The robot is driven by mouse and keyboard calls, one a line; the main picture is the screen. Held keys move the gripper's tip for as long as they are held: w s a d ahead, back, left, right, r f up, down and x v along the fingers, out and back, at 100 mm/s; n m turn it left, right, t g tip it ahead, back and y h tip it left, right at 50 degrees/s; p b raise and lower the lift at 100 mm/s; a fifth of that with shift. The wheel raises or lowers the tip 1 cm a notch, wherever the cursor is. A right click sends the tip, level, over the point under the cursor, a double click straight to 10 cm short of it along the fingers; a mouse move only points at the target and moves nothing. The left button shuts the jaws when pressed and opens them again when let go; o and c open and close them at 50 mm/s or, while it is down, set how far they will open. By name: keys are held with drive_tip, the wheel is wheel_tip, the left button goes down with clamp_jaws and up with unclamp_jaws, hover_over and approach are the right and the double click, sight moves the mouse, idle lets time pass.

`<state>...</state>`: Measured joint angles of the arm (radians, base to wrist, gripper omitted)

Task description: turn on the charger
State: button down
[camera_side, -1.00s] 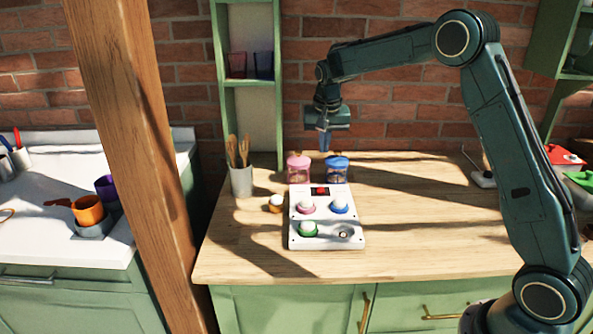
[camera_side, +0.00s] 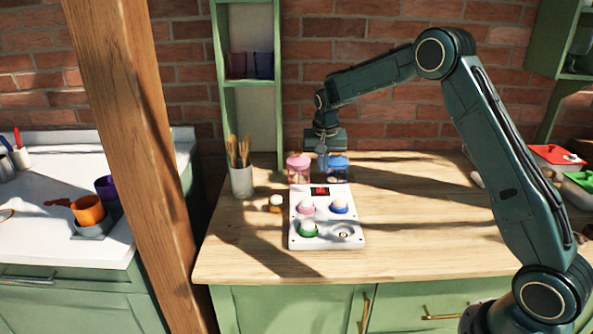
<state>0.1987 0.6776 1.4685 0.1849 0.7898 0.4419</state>
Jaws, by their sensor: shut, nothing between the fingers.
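A white panel box (camera_side: 325,241), which looks like the charger, lies on the wooden counter. It has a small dark display with red marks (camera_side: 320,191) at its back edge. Pink (camera_side: 306,207), blue (camera_side: 340,206) and green (camera_side: 308,229) round-topped pieces sit on it. A round socket (camera_side: 343,234) at its front right looks empty. My gripper (camera_side: 323,172) points down just behind the panel, in front of the pink and blue jars. It is shut and empty. Its fingertips are small here, and their exact height above the counter cannot be told.
A pink-lidded jar (camera_side: 298,168) and a blue-lidded jar (camera_side: 337,168) stand behind the panel. A small white-topped orange piece (camera_side: 275,203) and a utensil holder (camera_side: 241,181) stand left. A wooden post (camera_side: 140,150) rises at the left. The counter right of the panel (camera_side: 430,220) is clear.

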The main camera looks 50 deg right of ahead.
hover_over(321, 191)
drive_tip(key=f, duration=0.5)
drive_tip(key=shift+s+a, duration=0.1)
drive_tip(key=shift+s, duration=0.1)
drive_tip(key=shift+a+f, duration=0.1)
drive_tip(key=shift+f, duration=0.8)
drive_tip(key=shift+s+a+f, duration=0.1)
drive_tip(key=shift+s+f, duration=0.05)
drive_tip(key=shift+f, duration=0.2)
drive_tip(key=shift+w+d+r, duration=0.35)
drive_tip(key=shift+w+d, duration=0.15)
drive_tip(key=shift+d, duration=0.05)
drive_tip(key=shift+r, duration=0.1)
